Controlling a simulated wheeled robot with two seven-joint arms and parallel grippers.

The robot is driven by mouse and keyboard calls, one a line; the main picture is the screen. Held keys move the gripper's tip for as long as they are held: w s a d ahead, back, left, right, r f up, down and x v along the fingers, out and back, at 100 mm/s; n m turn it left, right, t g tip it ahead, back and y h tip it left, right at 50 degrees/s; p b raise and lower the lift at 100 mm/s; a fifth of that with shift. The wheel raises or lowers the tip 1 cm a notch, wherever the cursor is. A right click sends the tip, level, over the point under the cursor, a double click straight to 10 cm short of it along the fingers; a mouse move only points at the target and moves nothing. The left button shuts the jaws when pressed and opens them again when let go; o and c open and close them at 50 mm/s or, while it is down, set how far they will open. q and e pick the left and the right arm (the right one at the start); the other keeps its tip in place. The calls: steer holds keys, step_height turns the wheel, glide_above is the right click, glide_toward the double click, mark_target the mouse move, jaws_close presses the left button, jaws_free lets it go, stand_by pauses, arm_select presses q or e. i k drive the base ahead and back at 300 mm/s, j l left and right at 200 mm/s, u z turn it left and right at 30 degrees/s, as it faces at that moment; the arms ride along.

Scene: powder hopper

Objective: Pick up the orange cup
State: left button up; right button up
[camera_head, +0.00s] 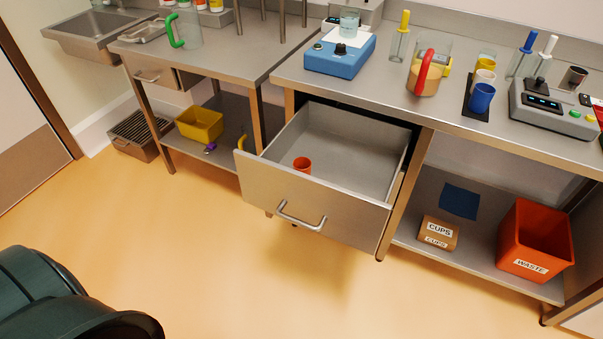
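The orange cup (302,165) stands inside the open drawer (315,206) near its front left corner. Its upper part shows above the drawer's front panel, which hides its base. The drawer is pulled out from under the right-hand steel bench and has a bar handle. Neither of my grippers shows in this view, so nothing is seen touching the cup.
The bench top (440,115) above holds a blue device (340,55), a red-handled jug (428,68), a blue cup (481,98) and a grey device (553,108). An orange waste bin (535,240) and a cups box (438,233) stand on the lower shelf. Floor before the drawer is clear.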

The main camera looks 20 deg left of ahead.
mark_target(303, 165)
steer(key=j+z, duration=0.1)
steer(key=z, duration=0.2)
steer(key=j+z, duration=0.15)
steer(key=z, duration=0.15)
steer(key=k+j+z, duration=0.1)
steer(key=j+z, duration=0.4)
steer(key=j, duration=0.55)
steer(key=k+j, duration=0.1)
steer(key=j, duration=0.4)
steer(key=k+j, duration=0.1)
steer(key=j, duration=0.45)
steer(key=j+z, duration=0.1)
steer(key=j, duration=0.4)
steer(key=k, duration=0.05)
